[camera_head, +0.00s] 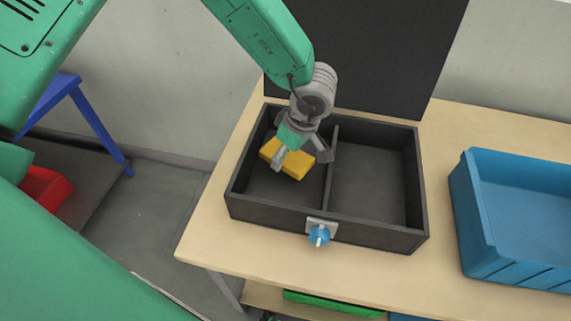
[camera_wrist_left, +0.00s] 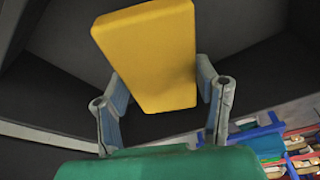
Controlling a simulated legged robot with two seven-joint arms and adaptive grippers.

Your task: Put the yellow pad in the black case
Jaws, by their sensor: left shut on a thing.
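The yellow pad (camera_head: 293,163) is held by my left gripper (camera_head: 301,158) over the left compartment of the black case. In the left wrist view the pad (camera_wrist_left: 150,55) sits between the two grey fingers (camera_wrist_left: 160,95), which are closed on its sides. The black case (camera_head: 265,215) stands open on the table, its lid raised at the back. A divider splits it into a left and a right compartment. The pad is tilted; I cannot tell whether it touches the case floor. My right gripper is not in view.
A blue bin (camera_head: 520,240) stands on the table (camera_head: 210,225) to the right of the case. A blue and silver latch knob (camera_head: 319,235) is on the case front. The right compartment (camera_head: 370,187) is empty. A green tray (camera_head: 330,303) is below the table.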

